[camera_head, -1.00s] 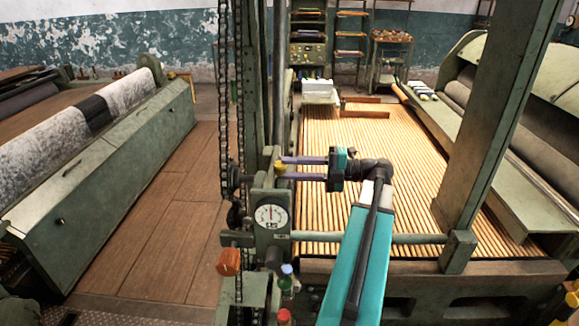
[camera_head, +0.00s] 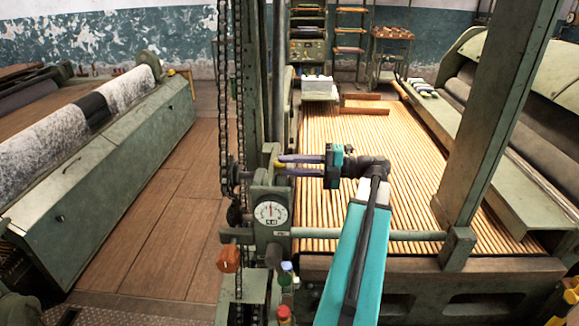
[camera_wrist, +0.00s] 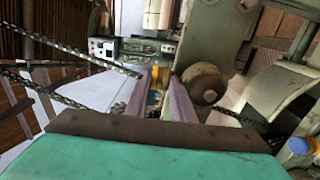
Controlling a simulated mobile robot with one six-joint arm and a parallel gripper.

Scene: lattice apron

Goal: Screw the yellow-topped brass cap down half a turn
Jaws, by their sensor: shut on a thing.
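The yellow-topped brass cap (camera_head: 277,163) sits at the top of the green gauge housing (camera_head: 257,200), left of centre in the head view. My gripper (camera_head: 282,164) reaches in from the right with its two purple fingers shut on the cap. In the wrist view the yellow of the cap (camera_wrist: 155,96) shows between the fingertips (camera_wrist: 159,82). The fingers partly cover the cap, so its brass part and thread are hard to make out.
A white dial (camera_head: 270,213) faces front just below the cap. A hanging chain (camera_head: 229,120) runs close on the left. A grey horizontal bar (camera_head: 380,236) crosses below my arm. Wooden slats (camera_head: 400,180) lie behind it. A red-capped bottle (camera_head: 284,315) stands low in front.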

